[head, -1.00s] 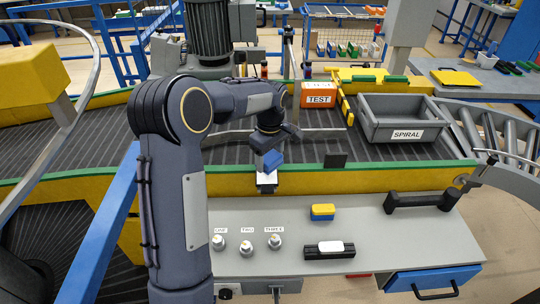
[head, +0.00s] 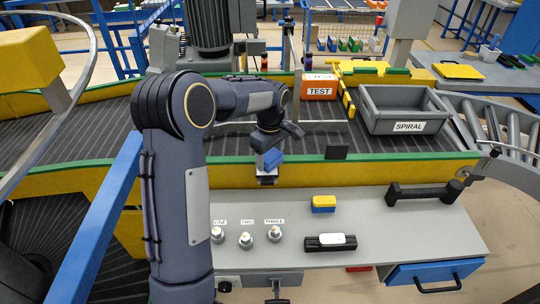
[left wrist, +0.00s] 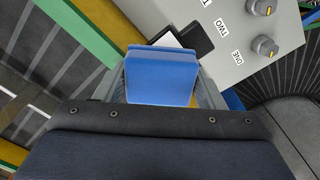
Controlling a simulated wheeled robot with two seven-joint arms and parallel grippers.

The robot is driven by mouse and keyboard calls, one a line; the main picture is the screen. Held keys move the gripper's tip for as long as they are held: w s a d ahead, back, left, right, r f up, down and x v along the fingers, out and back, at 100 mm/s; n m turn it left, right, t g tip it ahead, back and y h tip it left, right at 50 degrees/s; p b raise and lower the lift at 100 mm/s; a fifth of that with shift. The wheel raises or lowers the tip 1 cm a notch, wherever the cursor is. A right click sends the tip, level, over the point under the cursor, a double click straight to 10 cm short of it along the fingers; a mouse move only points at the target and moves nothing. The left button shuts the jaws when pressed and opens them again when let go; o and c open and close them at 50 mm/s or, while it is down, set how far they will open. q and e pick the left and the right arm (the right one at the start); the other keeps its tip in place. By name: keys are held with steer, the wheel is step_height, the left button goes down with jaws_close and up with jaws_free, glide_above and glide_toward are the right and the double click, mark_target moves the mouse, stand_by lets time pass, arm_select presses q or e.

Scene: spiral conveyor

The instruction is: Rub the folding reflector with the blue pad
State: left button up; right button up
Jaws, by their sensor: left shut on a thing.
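My left gripper (head: 268,150) is shut on the blue pad (head: 273,160). It holds the pad at the near conveyor rail, above the bench. In the left wrist view the blue pad (left wrist: 160,76) fills the space between the fingers. A small white plate with a black part (head: 267,177), which looks like the folding reflector, is just below the pad at the yellow conveyor side. The white and black piece also shows past the pad in the left wrist view (left wrist: 188,36). The pad partly covers it; I cannot tell whether they touch. My right gripper is not in view.
The grey bench (head: 400,228) has several knobs (head: 246,240), a yellow and blue block (head: 323,203), a black item with a white top (head: 330,242) and a black handle (head: 425,193). An orange TEST box (head: 318,90) and grey SPIRAL crate (head: 403,112) stand beyond.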

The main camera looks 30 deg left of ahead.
arm_select(q)
steer(key=shift+f+b, duration=0.45)
steer(key=shift+f, duration=0.4)
stand_by(0.7)
steer(key=shift+r, duration=0.15)
steer(key=shift+s+a, duration=0.4)
steer(key=shift+a, duration=0.3)
steer(key=shift+r, duration=0.1)
steer(key=shift+w+d+f, duration=0.2)
steer(key=shift+w+d, duration=0.2)
steer(key=shift+d, duration=0.35)
